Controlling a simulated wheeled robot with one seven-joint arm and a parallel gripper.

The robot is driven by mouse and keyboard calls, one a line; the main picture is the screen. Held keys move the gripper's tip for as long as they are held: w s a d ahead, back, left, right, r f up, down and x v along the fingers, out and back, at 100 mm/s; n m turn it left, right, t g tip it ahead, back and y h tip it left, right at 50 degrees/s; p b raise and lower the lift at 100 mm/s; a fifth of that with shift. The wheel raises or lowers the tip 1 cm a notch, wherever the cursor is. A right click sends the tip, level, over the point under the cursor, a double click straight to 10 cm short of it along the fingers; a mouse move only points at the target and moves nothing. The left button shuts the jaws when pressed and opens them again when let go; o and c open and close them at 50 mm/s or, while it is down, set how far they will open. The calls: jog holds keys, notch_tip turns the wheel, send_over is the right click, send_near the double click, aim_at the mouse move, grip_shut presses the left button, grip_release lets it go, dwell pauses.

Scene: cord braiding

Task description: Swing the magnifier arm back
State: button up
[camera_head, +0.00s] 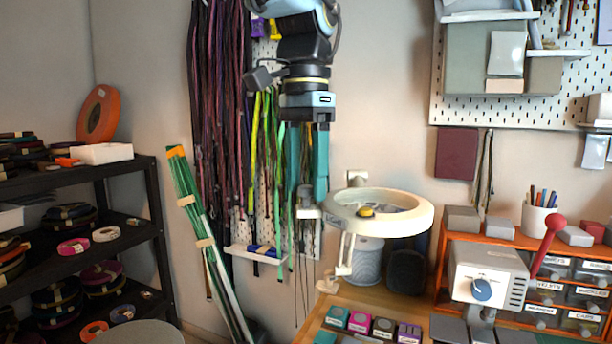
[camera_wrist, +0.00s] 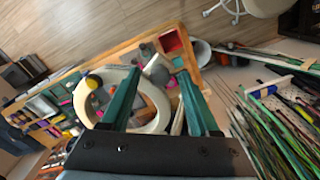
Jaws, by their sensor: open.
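The magnifier (camera_head: 424,219) is a cream ring-shaped head over the left part of the workbench, with a yellow-and-dark round piece (camera_head: 366,211) showing at its ring. Its jointed arm (camera_head: 345,254) runs down to a clamp at the bench's left edge. In the wrist view the magnifier ring (camera_wrist: 161,102) lies below and between my fingers. My gripper (camera_head: 307,200) hangs fingers-down, just left of the ring and above it in the head view. Its two teal fingers are apart and hold nothing; it also shows in the wrist view (camera_wrist: 160,85).
Hanging cords (camera_head: 215,130) and a pegboard are behind my gripper. A leaning bundle of green cords (camera_head: 205,240) stands left of the bench. Labelled boxes (camera_head: 360,321) lie on the bench's front.

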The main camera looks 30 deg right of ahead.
jog(key=shift+c, duration=0.4)
grip_shut()
dwell(1.0)
